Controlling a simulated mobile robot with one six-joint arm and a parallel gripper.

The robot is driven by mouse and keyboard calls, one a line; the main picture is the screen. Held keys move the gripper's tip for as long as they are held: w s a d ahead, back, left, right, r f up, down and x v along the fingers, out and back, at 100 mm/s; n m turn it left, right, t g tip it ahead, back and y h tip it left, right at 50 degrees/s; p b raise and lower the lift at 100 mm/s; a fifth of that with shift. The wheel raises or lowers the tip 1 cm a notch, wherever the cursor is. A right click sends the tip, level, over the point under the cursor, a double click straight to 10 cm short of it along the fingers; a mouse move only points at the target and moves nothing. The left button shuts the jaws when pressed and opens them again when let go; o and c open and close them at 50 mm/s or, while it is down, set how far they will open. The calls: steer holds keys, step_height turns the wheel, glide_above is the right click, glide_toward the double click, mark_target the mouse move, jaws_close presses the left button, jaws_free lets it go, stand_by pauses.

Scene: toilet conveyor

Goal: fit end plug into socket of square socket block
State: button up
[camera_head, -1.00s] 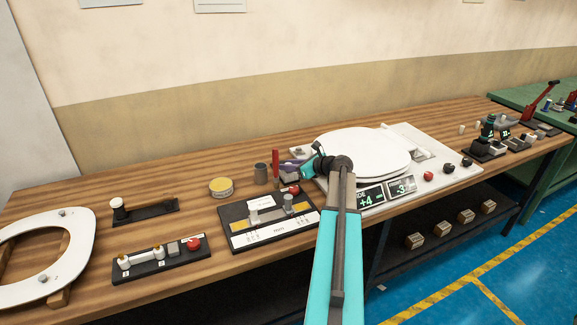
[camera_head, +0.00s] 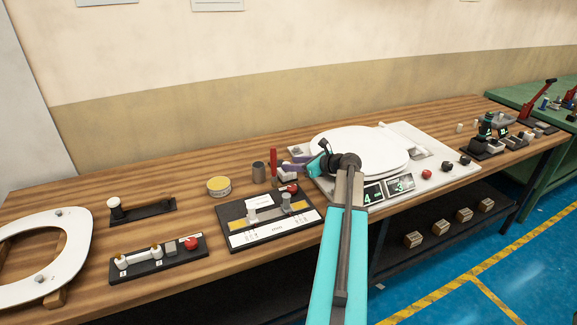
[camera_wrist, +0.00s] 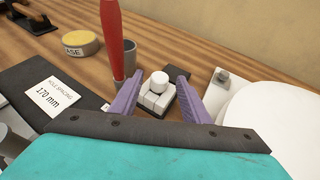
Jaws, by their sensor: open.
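A short white round plug (camera_wrist: 159,80) stands upright on a small pale square block (camera_wrist: 155,98) with a dark base, in the wrist view. I cannot tell how deep the plug sits in the block. My gripper (camera_wrist: 157,77) is open, with one purple finger on each side of the plug and a visible gap to both. In the head view my gripper (camera_head: 291,166) is low over the bench, left of the white round lid (camera_head: 360,150), and the block is mostly hidden there.
A yellow tin (camera_wrist: 82,43) and a black hole-spacing fixture (camera_head: 237,212) lie to the left. The white lid's station (camera_head: 460,170) is close on the right.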

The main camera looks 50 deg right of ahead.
steer(key=b+v, duration=0.1)
steer(key=v, duration=0.7)
steer(key=shift+s+r, duration=0.1)
steer(key=shift+s, duration=0.05)
stand_by(0.6)
